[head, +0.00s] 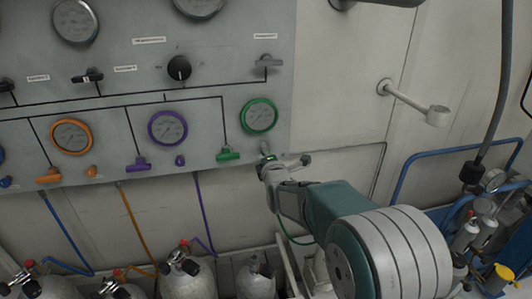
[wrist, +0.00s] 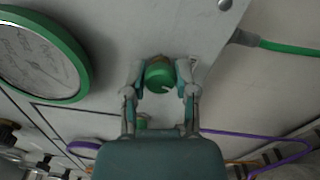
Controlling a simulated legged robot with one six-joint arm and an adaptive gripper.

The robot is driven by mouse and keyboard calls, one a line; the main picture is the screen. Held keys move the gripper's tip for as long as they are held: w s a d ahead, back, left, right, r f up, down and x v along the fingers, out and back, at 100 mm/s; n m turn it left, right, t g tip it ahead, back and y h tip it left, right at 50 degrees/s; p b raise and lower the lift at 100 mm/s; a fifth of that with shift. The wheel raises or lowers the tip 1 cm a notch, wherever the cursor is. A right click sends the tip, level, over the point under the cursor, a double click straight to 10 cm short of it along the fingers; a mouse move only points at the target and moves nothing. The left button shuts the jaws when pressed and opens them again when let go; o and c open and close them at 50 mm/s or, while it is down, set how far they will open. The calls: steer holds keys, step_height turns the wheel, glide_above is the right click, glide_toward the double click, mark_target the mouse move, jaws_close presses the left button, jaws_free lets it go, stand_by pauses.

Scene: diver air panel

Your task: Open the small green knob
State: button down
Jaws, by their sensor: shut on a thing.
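The small green knob (wrist: 160,76) sits on the grey panel in the wrist view, near the panel's lower edge. My gripper (wrist: 160,82) has one finger on each side of it and is shut on it. In the head view my gripper (head: 268,162) is at the lower right corner of the panel, and it mostly hides the knob. The green-rimmed gauge (head: 259,116) is above it, and the green lever handle (head: 228,155) is to its left.
The panel (head: 215,60) also carries a purple gauge (head: 168,128), an orange gauge (head: 71,136), a purple knob (head: 180,160) and a black knob (head: 179,68). Gas cylinders (head: 188,278) stand below. A wall bracket (head: 410,103) sticks out at the right.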

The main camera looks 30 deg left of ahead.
steer(key=shift+s+a+f, duration=0.15)
steer(key=shift+s+f, duration=0.05)
steer(key=shift+f, duration=0.3)
steer(key=shift+c, duration=2)
jaws_free()
steer(key=shift+a+r, duration=0.1)
steer(key=shift+r, duration=0.1)
steer(key=shift+w, duration=0.1)
steer(key=shift+r, duration=0.1)
steer(key=v, duration=1.2)
